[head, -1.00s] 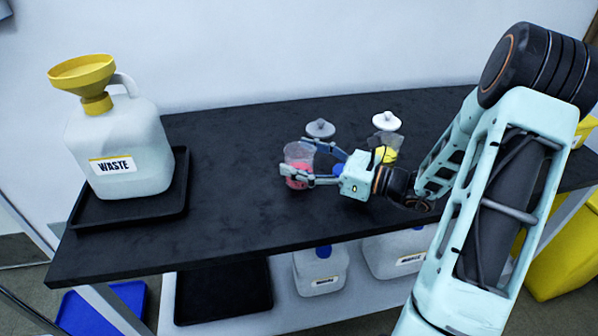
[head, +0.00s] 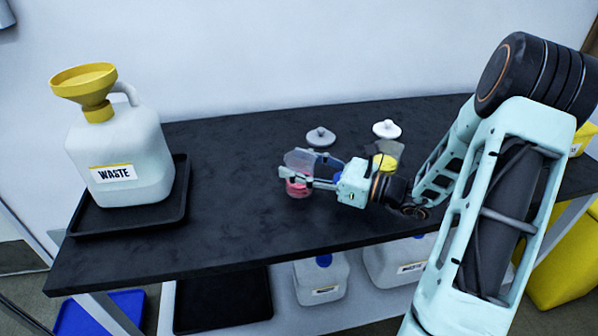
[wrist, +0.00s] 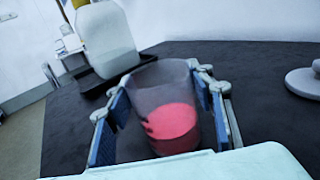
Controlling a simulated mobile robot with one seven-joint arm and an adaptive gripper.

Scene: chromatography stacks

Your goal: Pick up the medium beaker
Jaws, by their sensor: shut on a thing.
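The medium beaker (head: 298,160) is clear with pink-red liquid in its lower part. It stands near the middle of the black bench, between the fingers of my gripper (head: 312,176). In the wrist view the beaker (wrist: 165,105) appears slightly tilted, with blue finger pads on its left and right sides. My gripper is shut on it. Whether its base touches the bench is hard to tell. A container with yellow liquid (head: 384,162) stands behind my wrist, partly hidden.
A waste jug (head: 135,150) with a yellow funnel (head: 85,82) stands in a black tray (head: 181,185) at the left. Two lids, grey (head: 320,137) and white (head: 386,129), lie behind. The black bench (head: 230,200) is clear between jug and beaker.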

